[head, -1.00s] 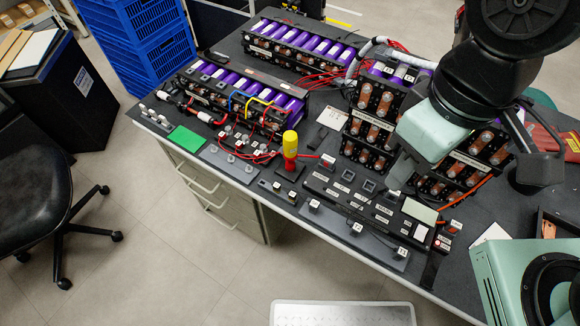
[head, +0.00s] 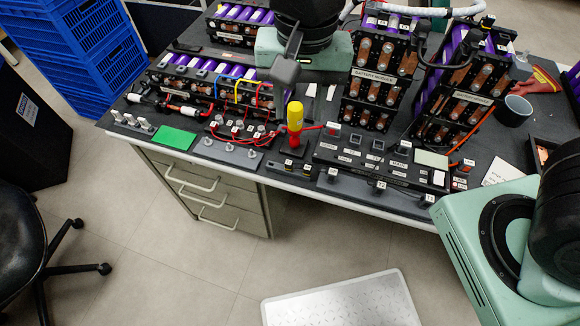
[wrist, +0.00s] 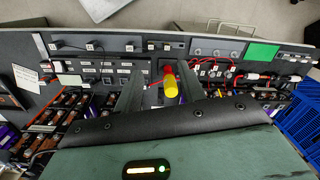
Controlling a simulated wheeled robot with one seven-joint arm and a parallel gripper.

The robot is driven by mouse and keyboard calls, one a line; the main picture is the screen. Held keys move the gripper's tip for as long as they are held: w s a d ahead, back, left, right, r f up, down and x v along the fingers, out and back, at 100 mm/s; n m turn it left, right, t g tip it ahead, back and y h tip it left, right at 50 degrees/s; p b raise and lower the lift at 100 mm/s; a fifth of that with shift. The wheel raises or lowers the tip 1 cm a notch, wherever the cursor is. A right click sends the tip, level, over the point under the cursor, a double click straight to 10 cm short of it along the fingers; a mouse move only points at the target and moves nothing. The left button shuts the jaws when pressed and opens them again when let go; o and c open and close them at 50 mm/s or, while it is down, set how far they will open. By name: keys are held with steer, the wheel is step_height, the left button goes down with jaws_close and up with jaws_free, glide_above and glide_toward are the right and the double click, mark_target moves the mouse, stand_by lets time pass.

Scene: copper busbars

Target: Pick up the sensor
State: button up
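Small dark blocks with white labels sit along a grey strip at the table's front edge; in the head view one is marked T2 (head: 381,186) and another T1 (head: 430,200). I cannot tell for certain which part is the sensor. The strip's blocks (wrist: 130,47) also show beyond my fingers in the wrist view. My gripper (wrist: 160,70) is open and empty, its two fingers apart, above the table. A yellow and red screwdriver (wrist: 170,84) appears below and between the fingers.
The screwdriver (head: 295,120) stands upright in a dark holder. Battery modules (head: 380,75) stand behind the black panel (head: 350,155). A green pad (head: 174,139) lies front left. A mug (head: 513,110) stands at right. Floor before the table is mostly clear.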

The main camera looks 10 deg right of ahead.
step_height(320, 180, down, 3)
steer(key=w+a+m, duration=0.1)
steer(key=w+m, duration=0.2)
steer(key=b, duration=0.2)
glide_above(289, 162)
step_height(289, 162, down, 12)
steer(key=shift+s+a+r, duration=0.15)
steer(key=shift+r, duration=0.05)
steer(key=shift+f, duration=2.65)
jaws_close()
